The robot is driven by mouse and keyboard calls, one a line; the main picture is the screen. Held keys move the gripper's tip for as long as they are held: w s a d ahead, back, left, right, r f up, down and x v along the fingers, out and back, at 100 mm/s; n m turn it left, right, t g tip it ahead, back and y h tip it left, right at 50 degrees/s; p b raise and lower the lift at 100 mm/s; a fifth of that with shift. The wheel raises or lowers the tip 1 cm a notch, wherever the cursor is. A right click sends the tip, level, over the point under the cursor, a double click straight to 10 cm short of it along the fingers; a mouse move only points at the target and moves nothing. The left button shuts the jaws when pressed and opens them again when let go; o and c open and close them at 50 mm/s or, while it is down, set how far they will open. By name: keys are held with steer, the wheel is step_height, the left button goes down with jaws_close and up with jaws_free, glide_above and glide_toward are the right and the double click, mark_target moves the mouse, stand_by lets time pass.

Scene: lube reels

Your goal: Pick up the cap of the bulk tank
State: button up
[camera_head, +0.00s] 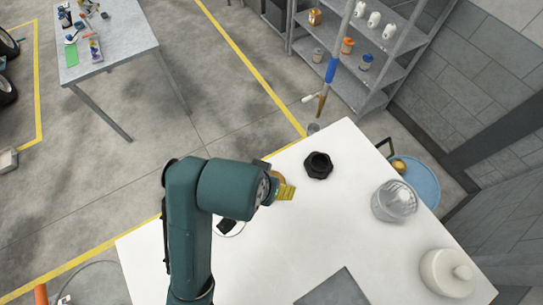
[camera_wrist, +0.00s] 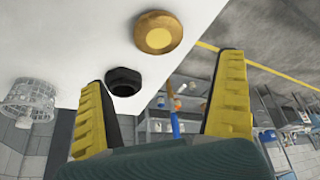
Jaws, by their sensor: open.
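My gripper (camera_wrist: 165,78) is open and empty, its two yellow ribbed fingers apart in the wrist view. A black, cap-like piece with a faceted rim (camera_head: 318,165) lies on the table just beyond the gripper. It also shows in the wrist view (camera_wrist: 123,80), near the left fingertip and apart from it. A round brown-gold disc (camera_wrist: 158,32) also lies there; my arm mostly hides it in the head view. I cannot tell for sure which piece is the bulk tank's cap.
A clear ribbed jar (camera_head: 394,203) and a white lidded pot (camera_head: 446,273) stand on the white table (camera_head: 300,235) at the right. A dark flat plate (camera_head: 333,289) lies in front. A blue drum (camera_head: 424,181) stands beyond the right edge. Metal shelves (camera_head: 383,99) stand behind.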

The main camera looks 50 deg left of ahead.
steer(key=p+x, duration=0.1)
steer(key=x, duration=0.5)
steer(key=shift+w+a+f, duration=0.1)
steer(key=shift+w+f, duration=0.1)
steer(key=shift+f, duration=0.15)
steer(key=p+x, duration=0.1)
steer(key=x, duration=0.4)
steer(key=shift+f, duration=0.4)
steer(key=c, duration=1.1)
